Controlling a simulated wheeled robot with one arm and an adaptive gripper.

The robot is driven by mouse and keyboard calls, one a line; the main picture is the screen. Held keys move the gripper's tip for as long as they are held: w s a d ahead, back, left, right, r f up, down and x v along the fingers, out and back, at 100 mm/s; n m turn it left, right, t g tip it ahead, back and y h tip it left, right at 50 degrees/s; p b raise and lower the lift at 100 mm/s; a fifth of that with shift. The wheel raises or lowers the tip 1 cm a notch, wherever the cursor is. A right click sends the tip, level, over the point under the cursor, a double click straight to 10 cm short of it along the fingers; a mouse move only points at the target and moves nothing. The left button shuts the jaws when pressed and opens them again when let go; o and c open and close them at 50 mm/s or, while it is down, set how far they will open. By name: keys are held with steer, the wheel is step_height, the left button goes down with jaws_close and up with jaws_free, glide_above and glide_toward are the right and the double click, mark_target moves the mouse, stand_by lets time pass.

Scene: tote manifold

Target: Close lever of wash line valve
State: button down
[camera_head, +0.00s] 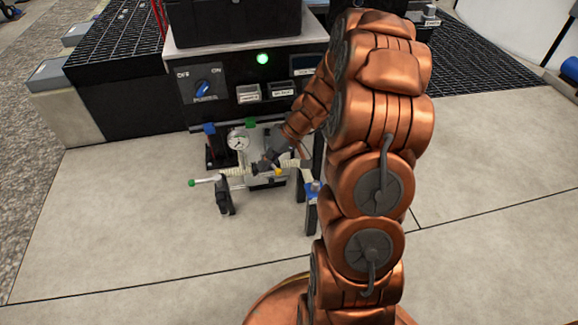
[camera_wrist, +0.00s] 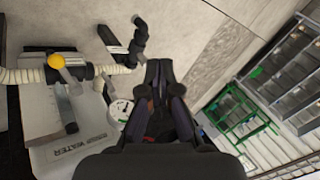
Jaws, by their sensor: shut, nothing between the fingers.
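A hose manifold with several valves stands on the floor in front of the control cabinet. In the head view I see a green-tipped lever (camera_head: 192,183) sticking out to the left, a yellow knob (camera_head: 278,172) in the middle and a blue part (camera_head: 313,187) at the right. I cannot read which valve is the wash line. My gripper (camera_head: 263,165) is over the middle of the manifold, shut and empty, hiding part of it. In the wrist view the fingers of my gripper (camera_wrist: 160,66) are together, right of a yellow ball knob (camera_wrist: 56,61) and near a black fitting (camera_wrist: 130,40).
A white gauge (camera_head: 238,139) stands behind the manifold; it also shows in the wrist view (camera_wrist: 120,110). A pale container (camera_wrist: 60,150) with "WATER" lettering lies below the hose. The control cabinet (camera_head: 215,115) with a blue switch is behind. The floor in front is clear.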

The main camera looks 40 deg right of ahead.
steer(key=w+d+f+m+t+h+p, duration=0.1)
steer(key=d+f+t, duration=0.1)
steer(key=d+f, duration=0.5)
steer(key=w+d+f+m+t+h+p, duration=0.1)
steer(key=d+f, duration=0.2)
steer(key=d, duration=0.7)
steer(key=b+x, duration=0.2)
steer(key=x, duration=0.7)
steer(key=shift+w, duration=0.4)
steer(key=shift+f, duration=0.15)
steer(key=shift+a+f+b, duration=0.1)
steer(key=shift+f+b, duration=0.05)
steer(key=shift+b, duration=0.4)
